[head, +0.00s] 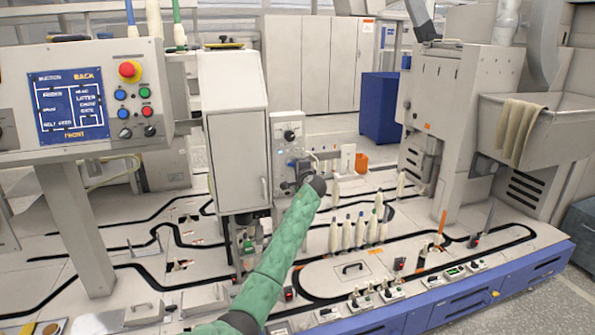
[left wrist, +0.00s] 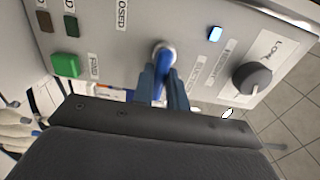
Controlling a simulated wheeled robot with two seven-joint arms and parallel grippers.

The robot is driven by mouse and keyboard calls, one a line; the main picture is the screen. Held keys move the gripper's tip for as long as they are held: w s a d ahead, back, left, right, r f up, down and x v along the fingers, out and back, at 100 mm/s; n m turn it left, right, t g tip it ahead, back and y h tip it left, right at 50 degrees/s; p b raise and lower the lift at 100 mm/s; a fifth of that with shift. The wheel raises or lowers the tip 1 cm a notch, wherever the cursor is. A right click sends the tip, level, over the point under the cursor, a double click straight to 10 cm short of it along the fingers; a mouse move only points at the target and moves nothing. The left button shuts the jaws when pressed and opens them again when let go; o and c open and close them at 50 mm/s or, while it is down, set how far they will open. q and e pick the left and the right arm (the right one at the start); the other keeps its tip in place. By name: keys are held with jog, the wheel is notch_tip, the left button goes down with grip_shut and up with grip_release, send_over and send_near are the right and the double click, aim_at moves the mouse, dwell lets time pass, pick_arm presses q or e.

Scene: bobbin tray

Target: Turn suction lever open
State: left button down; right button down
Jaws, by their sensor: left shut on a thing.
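My left gripper (head: 301,172) is at the front of a light grey control box (head: 283,122), with my green-sleeved arm reaching in from below. In the left wrist view my left gripper (left wrist: 163,92) is shut on a blue lever (left wrist: 164,62), one finger on each side of it. The lever comes from a round metal pivot on the grey panel (left wrist: 190,22) and points down the picture, between the fingers. A label ending in "OSED" is left of the pivot. The lever is hidden behind my gripper in the head view. My right gripper is not in view.
A grey cabinet (head: 237,130) stands just left of the box. Bobbins (head: 347,235) stand on the tray deck below.

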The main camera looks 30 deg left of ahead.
pick_arm(q)
jog(key=shift+s+a+f, duration=0.1)
jog(key=shift+s+a, duration=0.1)
jog(key=shift+a, duration=0.2)
jog(key=c, duration=1.5)
grip_release()
jog(key=shift+s, duration=0.1)
jog(key=shift+c, duration=0.2)
jog(key=shift+o, duration=0.7)
jog(key=shift+s+a, duration=0.25)
jog(key=shift+a, duration=0.05)
jog(key=v, duration=0.7)
jog(key=shift+d, duration=0.45)
jog(key=shift+s, duration=0.1)
